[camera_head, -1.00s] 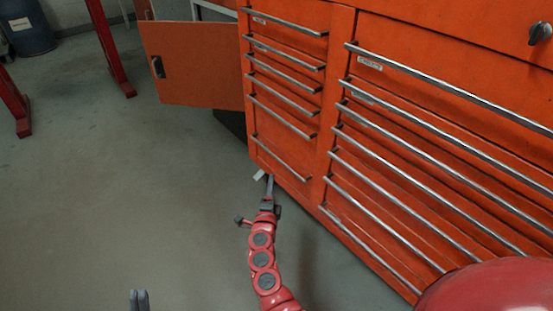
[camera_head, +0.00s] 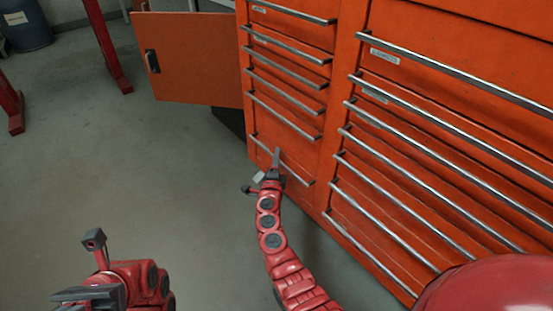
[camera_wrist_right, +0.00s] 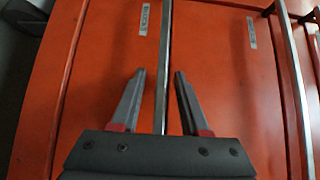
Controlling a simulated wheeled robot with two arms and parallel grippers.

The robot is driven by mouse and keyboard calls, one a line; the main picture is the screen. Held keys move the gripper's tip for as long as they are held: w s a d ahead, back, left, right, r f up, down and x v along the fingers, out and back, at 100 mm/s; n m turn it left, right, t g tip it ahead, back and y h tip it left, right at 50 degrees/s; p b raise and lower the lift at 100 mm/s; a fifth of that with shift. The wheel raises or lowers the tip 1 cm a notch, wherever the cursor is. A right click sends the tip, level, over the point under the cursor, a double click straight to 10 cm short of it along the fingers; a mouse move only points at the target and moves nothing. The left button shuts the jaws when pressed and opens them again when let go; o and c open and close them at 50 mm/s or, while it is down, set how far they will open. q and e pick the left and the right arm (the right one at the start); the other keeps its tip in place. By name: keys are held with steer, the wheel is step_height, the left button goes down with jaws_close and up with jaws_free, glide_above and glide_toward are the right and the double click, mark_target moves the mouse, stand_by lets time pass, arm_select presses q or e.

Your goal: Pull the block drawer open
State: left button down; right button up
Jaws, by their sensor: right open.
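The block drawer (camera_head: 262,146) is the bottom drawer of the left column in the orange cabinet and looks closed. In the right wrist view its label (camera_wrist_right: 144,18) appears to read "BLOCK", beside a long metal handle bar (camera_wrist_right: 163,60). My right gripper (camera_head: 277,152) is at this handle in the head view. In the right wrist view the open right gripper (camera_wrist_right: 160,75) has one finger on each side of the bar, with gaps on both sides. How deep the bar sits between the fingers is unclear. My left gripper (camera_head: 84,293) is at the lower left, away from the cabinet, its fingers unclear.
More closed drawers with long handles (camera_head: 430,145) fill the right column. An orange cabinet door (camera_head: 188,60) stands open at the left of the cabinet. Red posts (camera_head: 108,45) and a blue barrel (camera_head: 25,25) stand farther back. The floor (camera_head: 150,170) left of the drawers is clear.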

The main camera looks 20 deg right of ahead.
jaws_close()
stand_by(1.4)
